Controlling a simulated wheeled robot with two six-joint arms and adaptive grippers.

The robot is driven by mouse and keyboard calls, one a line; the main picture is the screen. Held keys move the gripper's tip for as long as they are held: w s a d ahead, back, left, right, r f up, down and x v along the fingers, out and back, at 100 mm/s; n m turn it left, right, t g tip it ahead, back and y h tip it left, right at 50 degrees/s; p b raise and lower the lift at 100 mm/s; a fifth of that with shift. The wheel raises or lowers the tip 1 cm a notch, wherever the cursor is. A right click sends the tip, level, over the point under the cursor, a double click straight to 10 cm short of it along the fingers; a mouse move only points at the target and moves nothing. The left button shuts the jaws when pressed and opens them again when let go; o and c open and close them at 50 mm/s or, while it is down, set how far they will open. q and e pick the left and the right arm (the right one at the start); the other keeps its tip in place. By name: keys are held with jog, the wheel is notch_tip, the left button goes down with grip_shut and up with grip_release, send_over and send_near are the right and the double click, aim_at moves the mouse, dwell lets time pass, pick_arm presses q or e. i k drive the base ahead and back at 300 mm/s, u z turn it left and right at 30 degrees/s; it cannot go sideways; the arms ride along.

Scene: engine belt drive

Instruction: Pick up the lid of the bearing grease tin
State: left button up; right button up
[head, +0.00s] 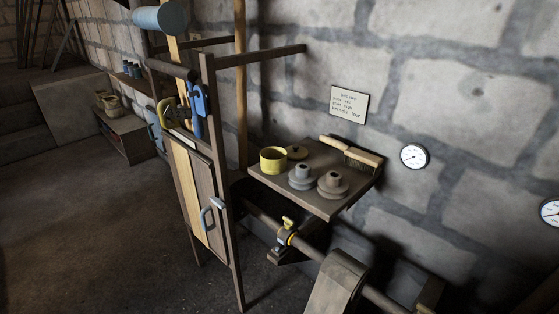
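A yellow open-topped tin (273,161) stands upright near the left end of a small wooden wall shelf (318,203). Neither of my grippers shows in the head view.
A wooden frame with a door (198,190) rises left of the shelf. A shaft with a yellow-topped bearing (287,232) runs below.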

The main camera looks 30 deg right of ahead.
aim_at(295, 152)
jog(key=u, duration=0.6)
jog(key=i, duration=1.8)
jog(key=z, duration=0.2)
